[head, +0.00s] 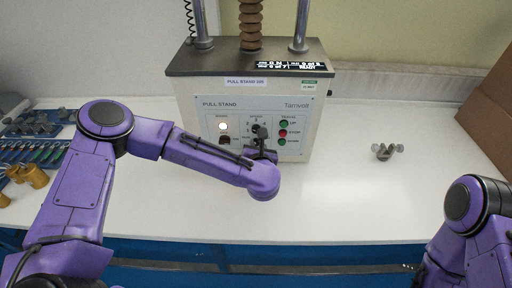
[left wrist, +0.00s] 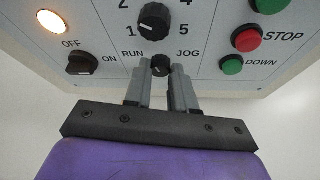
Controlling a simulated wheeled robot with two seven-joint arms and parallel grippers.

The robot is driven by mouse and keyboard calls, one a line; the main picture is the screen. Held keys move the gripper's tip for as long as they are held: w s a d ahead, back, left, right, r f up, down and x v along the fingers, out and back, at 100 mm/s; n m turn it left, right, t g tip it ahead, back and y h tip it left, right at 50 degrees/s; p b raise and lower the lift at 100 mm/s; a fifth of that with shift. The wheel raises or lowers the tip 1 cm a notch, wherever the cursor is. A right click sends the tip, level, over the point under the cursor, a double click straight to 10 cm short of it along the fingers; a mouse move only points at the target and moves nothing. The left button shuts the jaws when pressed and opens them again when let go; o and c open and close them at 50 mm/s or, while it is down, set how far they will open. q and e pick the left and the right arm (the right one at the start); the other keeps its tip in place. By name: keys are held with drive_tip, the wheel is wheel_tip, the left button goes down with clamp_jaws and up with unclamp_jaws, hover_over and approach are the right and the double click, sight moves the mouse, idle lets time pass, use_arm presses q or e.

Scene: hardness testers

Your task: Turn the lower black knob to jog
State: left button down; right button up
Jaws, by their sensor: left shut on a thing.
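The lower black knob (left wrist: 160,66) sits on the pull stand's front panel between the RUN and JOG labels. In the left wrist view my left gripper (left wrist: 160,72) has its two fingers closed on either side of this knob. Its pointer direction is too small to read surely. In the head view my left gripper (head: 260,148) reaches the panel of the pull stand (head: 205,128) and largely hides the lower knob. The larger upper black knob (left wrist: 154,20), with numbers around it, is just above and apart from the fingers. My right gripper is out of view.
An OFF/ON switch (left wrist: 85,64) and a lit lamp (left wrist: 52,21) are left of the knob. A red STOP button (left wrist: 246,39) and green DOWN button (left wrist: 232,65) are to the right. A small metal part (head: 384,152) lies on the white bench (head: 350,205), with clear room around it.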

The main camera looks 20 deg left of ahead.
use_arm(q)
drive_tip(key=m+y, duration=0.1)
drive_tip(key=m+y+b, duration=0.1)
drive_tip(key=m, duration=0.1)
drive_tip(key=m+y, duration=0.1)
drive_tip(key=shift+w+d+f+m+b, duration=0.1)
drive_tip(key=shift+d+f+m+b, duration=0.1)
drive_tip(key=shift+d+m+b, duration=0.1)
drive_tip(key=m, duration=0.1)
drive_tip(key=m+y+b, duration=0.1)
drive_tip(key=m, duration=0.1)
drive_tip(key=m+y+b, duration=0.1)
drive_tip(key=shift+d+f+m+t, duration=0.1)
drive_tip(key=shift+f+m+t, duration=0.15)
drive_tip(key=shift+m+t, duration=0.15)
drive_tip(key=shift+y, duration=0.3)
drive_tip(key=c, duration=0.9)
unclamp_jaws()
drive_tip(key=shift+c, duration=0.2)
drive_tip(key=b+v, duration=0.2)
drive_tip(key=v, duration=0.8)
drive_tip(key=shift+s+d, duration=0.15)
drive_tip(key=shift+s, duration=0.15)
